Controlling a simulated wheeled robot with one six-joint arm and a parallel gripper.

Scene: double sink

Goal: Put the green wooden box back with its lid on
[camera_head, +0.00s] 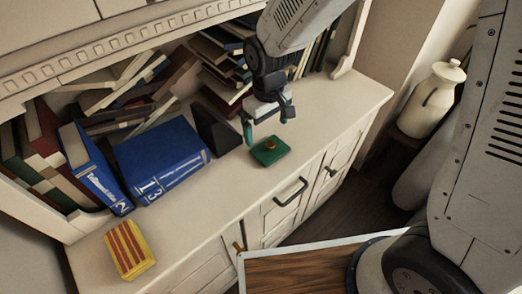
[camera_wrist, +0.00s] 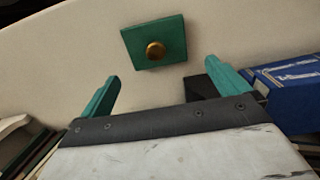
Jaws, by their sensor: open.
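A flat green square piece with a round brass knob, which looks like the box's lid (camera_head: 270,151), lies on the cream cabinet top. It also shows in the wrist view (camera_wrist: 172,53), ahead of the fingertips with its knob facing the camera. My gripper (camera_head: 266,128) is above the cabinet top, just behind and over the green piece. Its two teal fingers stand apart with nothing between them in the wrist view (camera_wrist: 163,88). I cannot tell whether a box body is under the lid.
A large blue book (camera_head: 162,160) lies left of my gripper, with a dark wedge-shaped piece (camera_head: 216,132) beside it. A yellow and red striped block (camera_head: 126,249) sits at the left front. Piled books fill the back. A white lidded jug (camera_head: 432,100) stands at the right.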

